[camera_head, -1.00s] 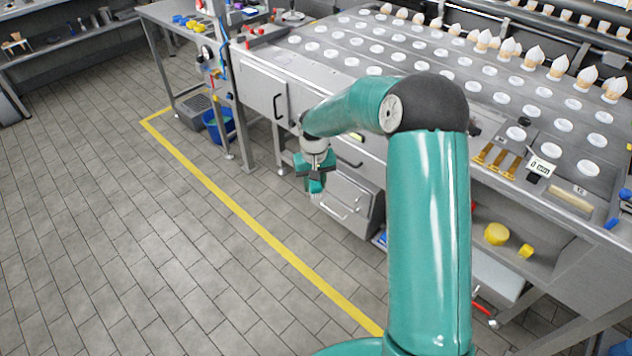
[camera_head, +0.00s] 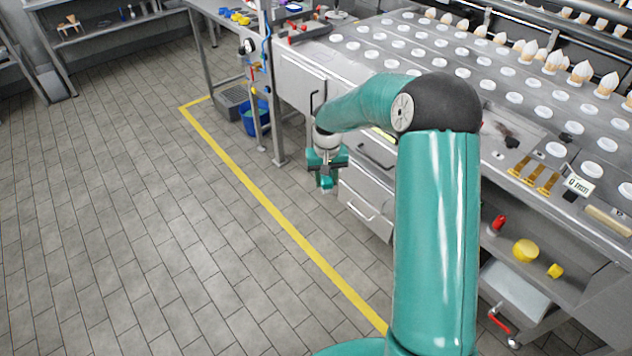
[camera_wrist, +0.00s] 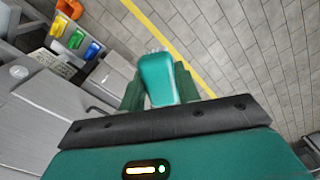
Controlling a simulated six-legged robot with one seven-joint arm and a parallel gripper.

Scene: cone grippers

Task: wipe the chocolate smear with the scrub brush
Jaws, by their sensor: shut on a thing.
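A dark brown smear (camera_head: 508,131) lies on the steel top of the cone machine (camera_head: 487,153), to the right of my arm's elbow in the head view. My gripper (camera_head: 327,168) hangs low over the floor at the machine's left front, well away from the smear. It is shut on the teal scrub brush (camera_head: 326,183), which points downward. In the wrist view the brush (camera_wrist: 157,78) sits between the two dark green fingers, with pale bristles showing at its far end. The smear is not visible in the wrist view.
A blue bucket (camera_head: 256,120) stands beside a steel leg at the left. White discs and cream-topped cones (camera_head: 553,60) fill the machine top. Brass pieces (camera_head: 532,175) and a small sign (camera_head: 579,185) lie near its front edge. The tiled floor (camera_head: 130,210) at left is open.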

